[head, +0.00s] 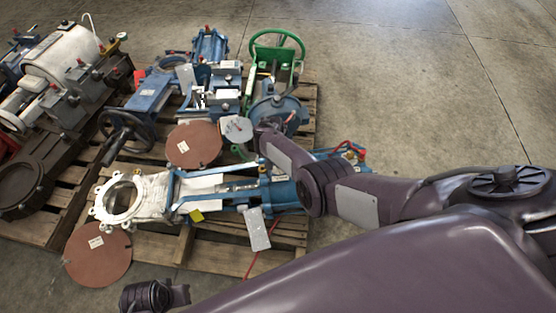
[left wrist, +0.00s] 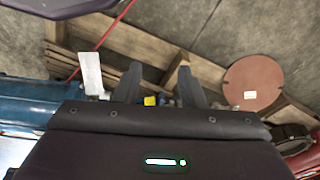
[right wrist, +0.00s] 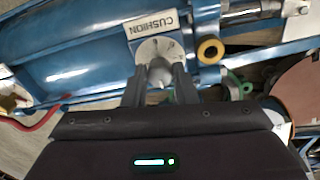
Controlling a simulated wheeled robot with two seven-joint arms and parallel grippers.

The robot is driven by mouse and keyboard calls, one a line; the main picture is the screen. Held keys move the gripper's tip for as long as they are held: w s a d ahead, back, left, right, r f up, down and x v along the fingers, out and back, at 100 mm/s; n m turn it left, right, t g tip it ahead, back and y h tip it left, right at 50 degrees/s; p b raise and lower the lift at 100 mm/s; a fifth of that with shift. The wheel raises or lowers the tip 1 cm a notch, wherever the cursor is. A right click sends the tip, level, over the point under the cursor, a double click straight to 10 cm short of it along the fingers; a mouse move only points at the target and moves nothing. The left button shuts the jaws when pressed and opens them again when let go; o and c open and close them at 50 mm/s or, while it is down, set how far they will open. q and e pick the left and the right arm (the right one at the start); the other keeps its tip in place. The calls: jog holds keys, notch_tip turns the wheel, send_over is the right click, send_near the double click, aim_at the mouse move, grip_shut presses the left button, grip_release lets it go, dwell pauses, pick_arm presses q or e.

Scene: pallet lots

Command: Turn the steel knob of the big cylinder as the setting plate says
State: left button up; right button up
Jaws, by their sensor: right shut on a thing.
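The big blue cylinder (right wrist: 75,60) fills the upper left of the right wrist view. A white plate lettered CUSHION (right wrist: 152,24) sits at its end, above a pale round dial (right wrist: 160,46) with small dark marks too small to read. The steel knob (right wrist: 158,72) stands in front of the dial, between the fingertips of my right gripper (right wrist: 159,82), which is shut on it. In the head view my own right arm hides this gripper and the knob. My left gripper (left wrist: 158,68) is open and empty, above the pallet's edge. I cannot make out the setting plate's text.
A white tag (left wrist: 91,74) hangs near my left gripper; it also shows in the head view (head: 257,230). A brass ring (right wrist: 210,51) sits right of the knob. A green handwheel (head: 277,36), round brown discs (head: 194,145) and valves crowd the pallets. Concrete floor is clear at upper right.

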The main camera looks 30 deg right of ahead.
jog(key=shift+s, duration=0.1)
jog(key=o, duration=1)
pick_arm(q)
jog(key=shift+f, duration=0.1)
pick_arm(e)
jog(key=shift+r, duration=0.1)
jog(key=r+p, duration=0.2)
jog(key=r, duration=0.1)
jog(key=shift+a+r+p, duration=0.2)
jog(key=shift+p, duration=0.15)
jog(key=r, duration=0.1)
jog(key=r+p, duration=0.2)
jog(key=shift+a+r, duration=0.25)
jog(key=shift+r, duration=0.05)
pick_arm(q)
jog(key=s+a+f, duration=0.1)
jog(key=s+f, duration=0.1)
jog(key=f, duration=0.4)
jog(key=s+a+f, duration=0.2)
jog(key=f, duration=0.5)
jog(key=shift+a+f+n+t, duration=0.25)
jog(key=shift+n+t, duration=0.05)
jog(key=shift+n, duration=0.1)
pick_arm(e)
jog(key=shift+r, duration=0.25)
pick_arm(q)
jog(key=shift+s, duration=0.1)
